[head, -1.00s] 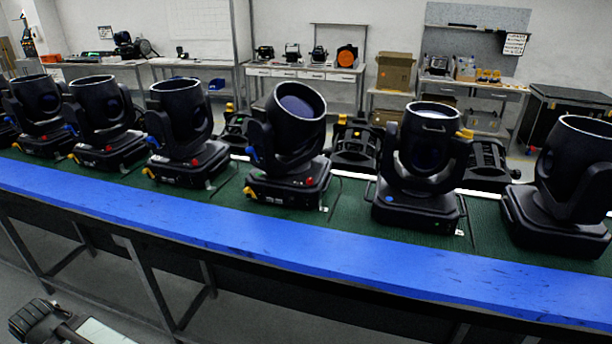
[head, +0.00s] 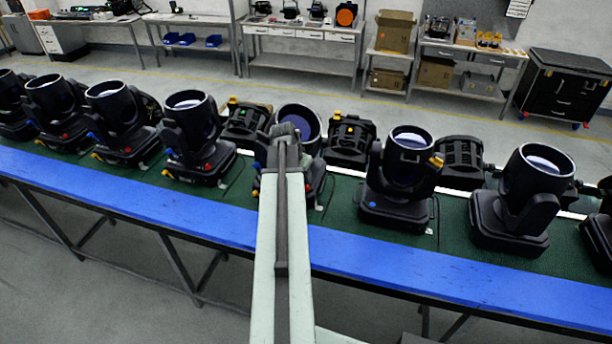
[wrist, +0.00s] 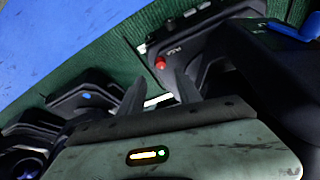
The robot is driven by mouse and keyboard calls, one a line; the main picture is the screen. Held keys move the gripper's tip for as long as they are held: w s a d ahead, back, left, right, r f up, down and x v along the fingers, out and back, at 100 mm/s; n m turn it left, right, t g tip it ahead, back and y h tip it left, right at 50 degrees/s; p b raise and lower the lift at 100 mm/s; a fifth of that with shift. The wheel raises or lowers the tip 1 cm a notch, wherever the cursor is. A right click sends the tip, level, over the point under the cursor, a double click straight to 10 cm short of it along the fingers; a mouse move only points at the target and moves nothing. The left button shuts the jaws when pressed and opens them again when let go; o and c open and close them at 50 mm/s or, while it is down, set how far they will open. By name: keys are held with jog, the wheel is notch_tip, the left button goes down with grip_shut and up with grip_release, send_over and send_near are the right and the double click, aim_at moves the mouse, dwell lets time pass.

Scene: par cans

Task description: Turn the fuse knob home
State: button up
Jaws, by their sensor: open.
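In the wrist view a small round red knob (wrist: 160,63) sits on the dark base panel of a black moving-head light, beside small white lettering too small to read surely. My gripper (wrist: 159,77) is open, its two dark fingers pointing toward the panel, with the knob just beyond and between the tips as seen here. Contact cannot be told. In the head view my gripper (head: 285,133) is in front of the light (head: 308,118) at the middle of the row. My arm hides much of that light's base, and I cannot make out the knob there.
More black lights stand on both sides, including one to the left (head: 195,135) and one to the right (head: 400,175). They stand on a green-topped bench with a blue front edge (head: 420,272). A blue lever (wrist: 293,30) shows at the wrist view's upper right.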

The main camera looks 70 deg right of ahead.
aim_at(306, 187)
jog(key=b+x, duration=0.7)
jog(key=x, duration=0.1)
jog(key=shift+w+a+f, duration=0.1)
jog(key=shift+a+f, duration=0.05)
jog(key=shift+f, duration=0.05)
jog(key=shift+r, duration=0.15)
jog(key=shift+c, duration=0.3)
grip_shut()
